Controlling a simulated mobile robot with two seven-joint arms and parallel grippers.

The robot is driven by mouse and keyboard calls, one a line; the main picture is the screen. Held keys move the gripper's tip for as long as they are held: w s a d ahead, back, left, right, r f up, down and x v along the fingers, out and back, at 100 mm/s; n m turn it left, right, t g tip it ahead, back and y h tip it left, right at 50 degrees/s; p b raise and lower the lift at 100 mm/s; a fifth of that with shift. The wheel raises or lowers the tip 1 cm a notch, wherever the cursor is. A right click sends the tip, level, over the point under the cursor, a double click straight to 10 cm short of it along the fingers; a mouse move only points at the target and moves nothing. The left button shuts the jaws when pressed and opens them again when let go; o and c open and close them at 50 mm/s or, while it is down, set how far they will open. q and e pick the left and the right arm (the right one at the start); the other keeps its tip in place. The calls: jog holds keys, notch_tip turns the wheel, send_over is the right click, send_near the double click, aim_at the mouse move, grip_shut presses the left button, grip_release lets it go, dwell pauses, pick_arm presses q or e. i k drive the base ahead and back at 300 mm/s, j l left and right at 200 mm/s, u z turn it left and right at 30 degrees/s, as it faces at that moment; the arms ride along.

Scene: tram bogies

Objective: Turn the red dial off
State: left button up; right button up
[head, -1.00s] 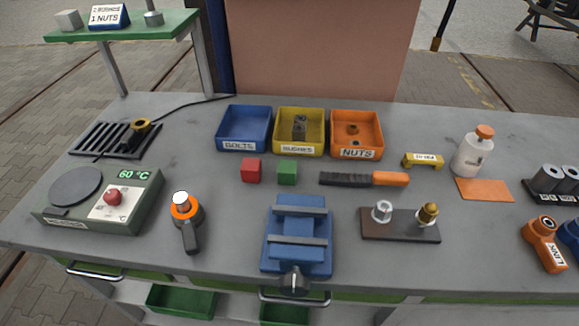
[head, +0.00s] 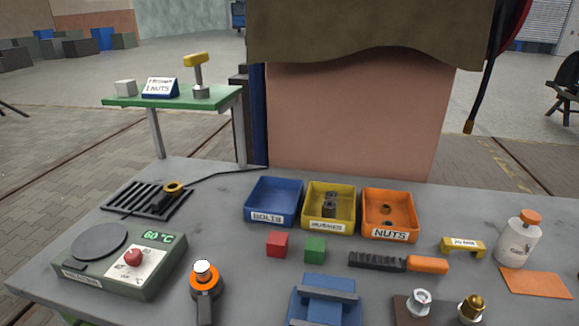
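The red dial (head: 133,258) sits on a pale panel on top of a green heater box (head: 150,284) at the left of the bench. The box's display reads 60 °C in green digits. A round dark grey plate (head: 99,243) lies on the box to the left of the dial. The dial's pointer is too small to read. Neither of my grippers is in the head view, and nothing touches the dial.
An orange-and-black tool (head: 205,285) stands right of the box. A black rack (head: 146,200) with a yellow-ringed tool lies behind it. Blue (head: 273,201), yellow (head: 330,206) and orange (head: 389,213) bins stand mid-bench. A blue vise (head: 326,301) is at the front.

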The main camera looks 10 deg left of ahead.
aim_at(133, 257)
jog(key=u, duration=1.45)
